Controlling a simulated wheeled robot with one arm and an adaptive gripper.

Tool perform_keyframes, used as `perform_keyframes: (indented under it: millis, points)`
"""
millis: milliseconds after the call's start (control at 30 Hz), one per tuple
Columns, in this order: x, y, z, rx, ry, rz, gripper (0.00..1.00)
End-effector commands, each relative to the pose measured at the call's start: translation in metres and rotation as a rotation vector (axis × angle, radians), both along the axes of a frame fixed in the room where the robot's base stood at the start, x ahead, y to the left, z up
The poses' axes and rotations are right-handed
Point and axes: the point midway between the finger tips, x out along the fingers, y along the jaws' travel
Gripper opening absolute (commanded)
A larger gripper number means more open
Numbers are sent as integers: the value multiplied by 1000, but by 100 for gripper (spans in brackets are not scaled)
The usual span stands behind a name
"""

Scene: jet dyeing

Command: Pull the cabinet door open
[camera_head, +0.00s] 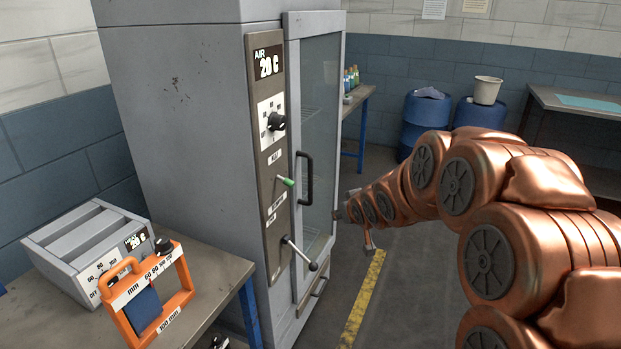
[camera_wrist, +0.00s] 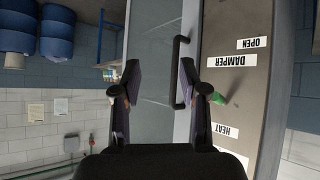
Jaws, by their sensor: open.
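The grey cabinet (camera_head: 185,130) stands at the left centre in the head view. Its tall glass door (camera_head: 320,90) appears closed, and it also shows in the wrist view (camera_wrist: 155,35). A black bar handle (camera_head: 305,178) stands upright on the door's edge by the control panel. My gripper (camera_head: 352,230) is to the right of the handle and in front of the door, apart from it in the head view. In the wrist view my gripper (camera_wrist: 160,82) is open and empty, with the handle (camera_wrist: 181,70) close to its right finger; contact cannot be told.
The control panel (camera_head: 265,130) carries a black knob, a green-tipped lever (camera_head: 285,181) and a lower lever (camera_head: 302,256) that juts out beside the door. A bench (camera_head: 210,300) with an orange-framed device stands at left. Blue barrels (camera_head: 425,110) stand behind; the floor before the door is clear.

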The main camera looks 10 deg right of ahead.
Motion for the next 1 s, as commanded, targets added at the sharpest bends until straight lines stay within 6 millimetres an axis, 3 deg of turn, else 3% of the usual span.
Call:
perform_keyframes:
  millis: [33,200,400,700,1000]
  points:
    - [19,0,-5,12,-48,16,43]
    - [74,6,-6,62,-231,88,43]
    - [119,14,-6,140,-437,176,43]
    - [143,23,-6,231,-627,266,43]
    - [156,30,-3,248,-655,282,43]
